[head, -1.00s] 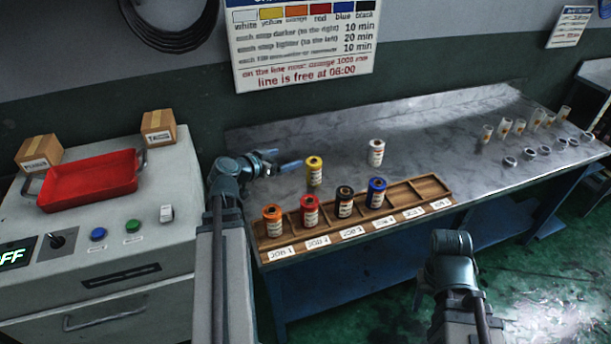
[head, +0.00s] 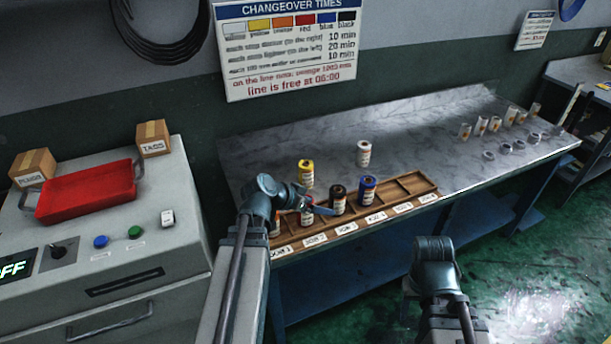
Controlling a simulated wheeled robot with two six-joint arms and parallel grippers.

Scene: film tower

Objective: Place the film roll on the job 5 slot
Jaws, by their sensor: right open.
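The wooden rack (head: 392,209) has labelled slots along the table's front. Orange (head: 275,228), red (head: 307,217), black (head: 338,200) and blue (head: 367,190) film rolls stand in its left four slots. The job 5 slot (head: 394,191), behind the fifth label, is empty. A yellow film roll (head: 306,172) and a white one (head: 363,154) stand upright behind the rack. My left gripper (head: 318,207) is over the rack's left part, in front of the red roll and partly covering it; its jaws are unclear. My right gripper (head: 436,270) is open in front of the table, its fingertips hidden.
Clear cups (head: 480,126) and pale rings (head: 505,149) stand at the table's right end. The table (head: 420,130) is bare between them and the rack. A grey machine with a red tray (head: 85,195) and two cardboard boxes (head: 153,138) stands at the left.

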